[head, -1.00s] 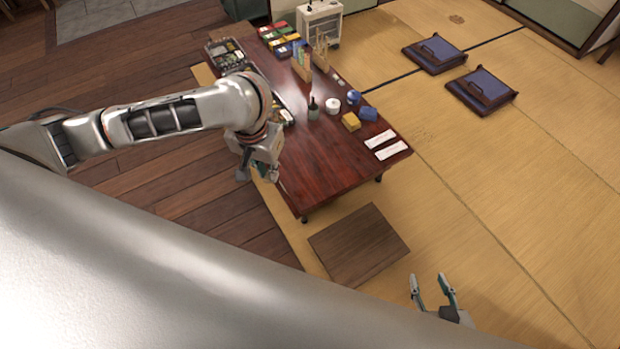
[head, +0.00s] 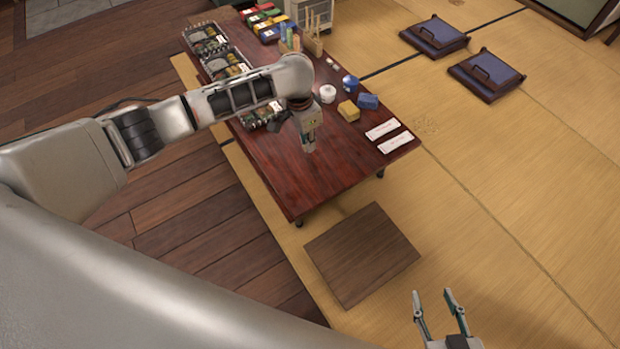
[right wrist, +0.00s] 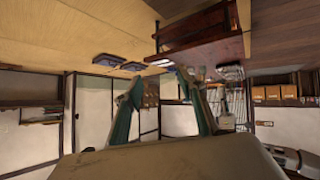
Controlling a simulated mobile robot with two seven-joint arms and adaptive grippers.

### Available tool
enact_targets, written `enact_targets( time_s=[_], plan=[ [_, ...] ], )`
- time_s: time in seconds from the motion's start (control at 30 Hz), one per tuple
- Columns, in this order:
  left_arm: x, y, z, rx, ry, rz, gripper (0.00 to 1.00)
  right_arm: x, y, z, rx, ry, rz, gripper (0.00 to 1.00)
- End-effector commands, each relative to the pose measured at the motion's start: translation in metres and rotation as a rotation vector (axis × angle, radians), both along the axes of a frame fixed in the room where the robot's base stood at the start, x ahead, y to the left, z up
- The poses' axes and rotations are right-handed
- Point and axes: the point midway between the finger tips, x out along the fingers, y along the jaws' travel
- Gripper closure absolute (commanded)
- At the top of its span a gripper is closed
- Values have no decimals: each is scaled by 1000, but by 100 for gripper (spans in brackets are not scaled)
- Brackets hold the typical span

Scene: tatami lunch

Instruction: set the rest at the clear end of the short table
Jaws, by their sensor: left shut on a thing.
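The low, glossy red-brown table (head: 310,190) stands in the middle of the head view. Its near end is bare, and its far part is crowded. My left gripper (head: 309,146) points down over the table's left-middle part. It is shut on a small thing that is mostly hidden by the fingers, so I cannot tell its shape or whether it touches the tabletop. My right gripper (head: 438,302) is open and empty over the tatami at the lower right. Its two spread fingers also show in the right wrist view (right wrist: 165,110).
Clear-lidded boxes of food (head: 225,65) line the table's left edge. A brown square board (head: 345,262) lies before the table. Dark cushions (head: 485,75) lie beyond.

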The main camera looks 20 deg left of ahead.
Motion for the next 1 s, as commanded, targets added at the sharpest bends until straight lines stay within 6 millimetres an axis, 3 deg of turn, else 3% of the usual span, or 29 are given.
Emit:
enact_targets(
  time_s=[0.03, 0.13, 0.5, 0.63, 0.87, 1.0],
  plan=[
    [-4, 1, -19, 2, 12, -2, 100, -4, 1, -8, 2, 12, 2, 60],
    [-7, 1, -47, 1, 19, -1, 100, -5, 5, -12, 11, 17, 6, 60],
    [-9, 1, -137, 3, 22, 1, 100, 9, 41, 5, 145, -32, 0, 60],
    [-6, 1, -151, 2, 14, 1, 100, 14, 48, 13, 180, -50, -6, 60],
    [-2, 1, -158, 2, 6, 1, 100, 18, 53, 20, 204, -64, -9, 60],
    [-6, 1, -182, 2, 14, 0, 100, 18, 58, 19, 233, -62, -17, 60]
  ],
)
